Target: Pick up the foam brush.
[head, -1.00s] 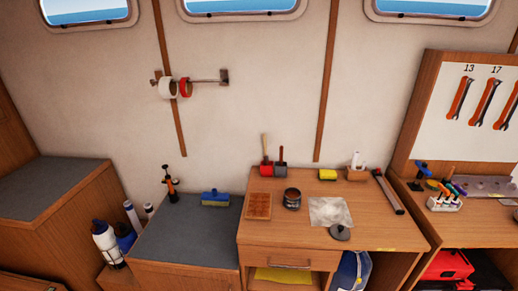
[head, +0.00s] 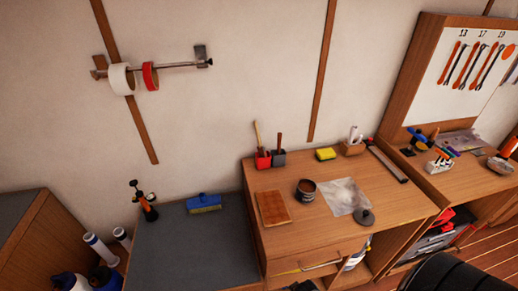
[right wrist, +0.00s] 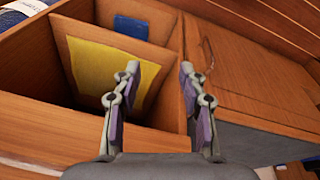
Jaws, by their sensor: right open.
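Two handled tools stand in holders at the back left of the wooden desk in the head view. One has a pale wooden handle (head: 257,134) and stands in a red holder (head: 263,160). The other has a darker reddish handle (head: 279,141) and stands in a grey holder (head: 279,157). Their heads are hidden, so I cannot tell which is the foam brush. My right gripper (right wrist: 159,72) is open and empty in the right wrist view, by the compartments. My left gripper is not in view.
The desk (head: 285,237) also carries a brown tile (head: 272,208), an open tin (head: 306,191), a pale sheet (head: 342,196), a round lid (head: 364,217) and a yellow sponge (head: 326,154). A yellow panel (right wrist: 95,72) stands inside the wooden compartment in the right wrist view.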

